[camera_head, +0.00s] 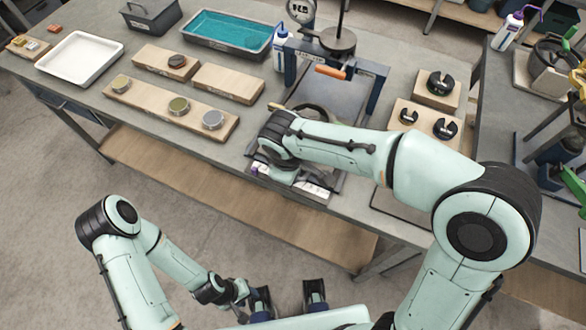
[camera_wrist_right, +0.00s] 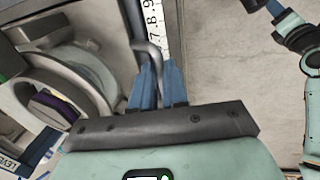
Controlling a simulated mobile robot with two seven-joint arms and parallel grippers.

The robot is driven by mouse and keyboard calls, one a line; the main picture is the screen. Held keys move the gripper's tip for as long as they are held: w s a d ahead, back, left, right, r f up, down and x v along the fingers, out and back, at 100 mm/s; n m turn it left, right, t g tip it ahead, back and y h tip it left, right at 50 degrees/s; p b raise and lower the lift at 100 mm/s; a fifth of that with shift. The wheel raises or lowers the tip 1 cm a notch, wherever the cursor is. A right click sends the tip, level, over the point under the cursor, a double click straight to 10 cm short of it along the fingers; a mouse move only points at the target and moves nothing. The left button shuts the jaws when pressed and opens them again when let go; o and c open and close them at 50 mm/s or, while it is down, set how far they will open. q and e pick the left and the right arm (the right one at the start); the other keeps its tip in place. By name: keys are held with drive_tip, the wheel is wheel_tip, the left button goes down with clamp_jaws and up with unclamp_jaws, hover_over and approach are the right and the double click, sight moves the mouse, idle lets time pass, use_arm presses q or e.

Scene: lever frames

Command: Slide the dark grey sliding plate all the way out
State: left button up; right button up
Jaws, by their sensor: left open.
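The dark grey sliding plate (camera_head: 335,93) lies on the bench within a dark blue lever frame (camera_head: 376,86); my right arm covers its near part. My right gripper is hidden under its wrist in the head view, at the bench's front edge. In the right wrist view, my right gripper's blue fingers (camera_wrist_right: 159,86) are close together around a bent grey metal handle (camera_wrist_right: 151,55). A white scale with black numbers (camera_wrist_right: 156,25) runs beside the handle. My left gripper (camera_head: 288,293) is open and empty, low in front of the bench, apart from the plate.
Wooden blocks with round weights (camera_head: 172,104) stand left of the frame; more weights (camera_head: 438,84) stand right. A teal-filled tray (camera_head: 229,32), a white tray (camera_head: 80,57) and a wash bottle (camera_head: 281,47) are farther back. Floor in front of the bench is clear.

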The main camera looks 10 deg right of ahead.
drive_tip(key=o, duration=0.4)
drive_tip(key=shift+s+a, duration=0.2)
drive_tip(key=shift+s, duration=0.05)
drive_tip(key=shift+c, duration=0.2)
drive_tip(key=shift+w+r, duration=0.1)
drive_tip(key=shift+r, duration=0.05)
wheel_tip(320, 180, up, 13)
drive_tip(key=s+a+p, duration=0.1)
drive_tip(key=s+p, duration=0.1)
drive_tip(key=shift+a, duration=0.15)
drive_tip(key=shift+s, duration=0.15)
